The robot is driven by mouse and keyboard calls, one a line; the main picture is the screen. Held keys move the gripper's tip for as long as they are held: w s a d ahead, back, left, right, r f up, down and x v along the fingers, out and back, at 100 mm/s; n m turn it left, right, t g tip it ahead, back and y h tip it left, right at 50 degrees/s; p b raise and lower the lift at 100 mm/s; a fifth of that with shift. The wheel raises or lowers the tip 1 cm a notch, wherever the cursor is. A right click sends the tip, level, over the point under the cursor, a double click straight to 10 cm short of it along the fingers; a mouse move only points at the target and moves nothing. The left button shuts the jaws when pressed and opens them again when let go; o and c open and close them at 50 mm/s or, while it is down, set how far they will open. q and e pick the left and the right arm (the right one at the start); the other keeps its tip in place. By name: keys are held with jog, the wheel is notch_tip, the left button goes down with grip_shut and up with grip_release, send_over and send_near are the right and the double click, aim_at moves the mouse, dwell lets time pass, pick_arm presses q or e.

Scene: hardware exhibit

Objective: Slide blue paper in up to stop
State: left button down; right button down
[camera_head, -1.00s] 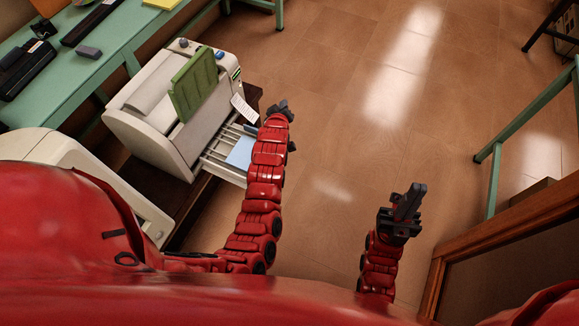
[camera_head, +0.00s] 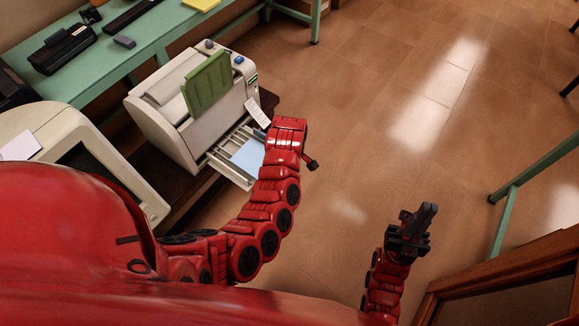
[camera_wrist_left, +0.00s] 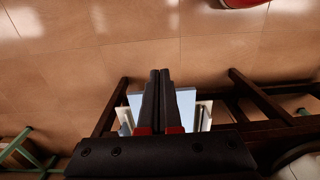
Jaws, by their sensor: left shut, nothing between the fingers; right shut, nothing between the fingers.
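The blue paper (camera_head: 248,156) lies in the pulled-out tray (camera_head: 229,172) of a beige printer (camera_head: 160,128), its right part hidden by my left arm. In the left wrist view the blue paper (camera_wrist_left: 187,101) shows behind my left gripper (camera_wrist_left: 160,76), whose two black fingers are shut together and empty. Whether the fingers touch the paper or tray cannot be told. In the head view the left gripper is mostly hidden by its own wrist. My right gripper (camera_head: 428,212) is shut and empty over the floor, well right of the printer.
A green flap (camera_head: 208,83) stands upright on the printer, and a white printed sheet (camera_head: 258,112) hangs at its side. A beige monitor-like machine (camera_head: 45,128) stands left. A green table (camera_head: 155,33) is behind. Tiled floor (camera_head: 365,120) is open to the right.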

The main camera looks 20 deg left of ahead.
aim_at(255, 158)
pick_arm(q)
jog(key=w+a+f+p, duration=0.1)
jog(key=a+f, duration=0.2)
jog(key=f, duration=0.2)
jog(key=shift+w+a+f, duration=0.2)
jog(key=shift+a+f, duration=0.05)
jog(key=shift+a, duration=0.1)
dwell(0.3)
jog(key=w+a+b, duration=0.1)
jog(key=a+b, duration=0.1)
jog(key=a, duration=0.1)
jog(key=w+a+b, duration=0.1)
jog(key=a+b, duration=0.2)
jog(key=a, duration=0.1)
jog(key=w+a+b, duration=0.2)
jog(key=a, duration=0.2)
jog(key=shift+f, duration=0.15)
jog(key=shift+w+a, duration=0.1)
jog(key=shift+a, duration=0.05)
jog(key=shift+r, duration=0.2)
